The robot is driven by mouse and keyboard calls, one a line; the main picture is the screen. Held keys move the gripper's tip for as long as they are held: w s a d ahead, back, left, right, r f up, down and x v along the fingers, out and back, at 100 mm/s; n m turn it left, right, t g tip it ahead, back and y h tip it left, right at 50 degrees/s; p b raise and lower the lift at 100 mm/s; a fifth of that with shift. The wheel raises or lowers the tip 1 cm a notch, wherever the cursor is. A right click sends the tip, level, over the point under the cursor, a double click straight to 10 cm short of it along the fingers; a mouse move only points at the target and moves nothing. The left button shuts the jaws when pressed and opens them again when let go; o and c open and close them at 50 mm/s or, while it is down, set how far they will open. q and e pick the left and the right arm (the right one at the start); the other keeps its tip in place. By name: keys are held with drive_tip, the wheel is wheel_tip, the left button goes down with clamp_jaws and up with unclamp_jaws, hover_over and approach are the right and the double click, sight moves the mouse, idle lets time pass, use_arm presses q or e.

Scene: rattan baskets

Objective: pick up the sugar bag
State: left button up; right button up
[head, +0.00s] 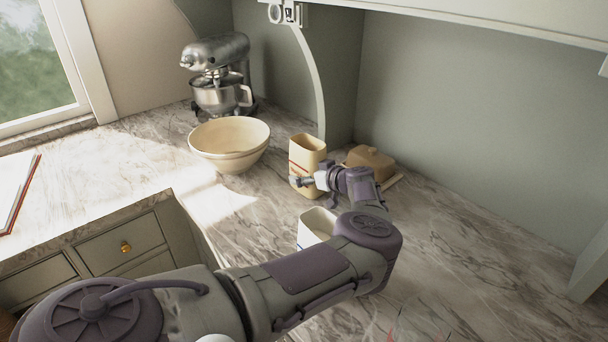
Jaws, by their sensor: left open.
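A tall cream container (308,147) with an open top and a red stripe stands upright on the marble counter, right of the bowl. A second, white open-topped container (316,224) stands nearer, partly hidden by my left arm. I cannot read a label on either, so I cannot tell which is the sugar bag. My left gripper (300,182) is open in front of the lower part of the cream container; its fingers look small and I cannot tell whether they touch it. My right gripper is not in view.
A cream bowl (230,143) stands left of the cream container, with a silver stand mixer (219,75) behind it. A brown butter dish (371,163) sits behind my gripper. A clear glass (420,324) stands at the front. The right counter is largely clear.

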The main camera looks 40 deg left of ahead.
use_arm(q)
drive_tip(key=shift+d+r, duration=0.3)
drive_tip(key=shift+d, duration=0.2)
drive_tip(key=c, duration=0.6)
drive_tip(key=shift+s+f, duration=0.1)
drive_tip(key=c, duration=1.1)
drive_tip(key=shift+a, duration=0.1)
drive_tip(key=shift+c, duration=0.4)
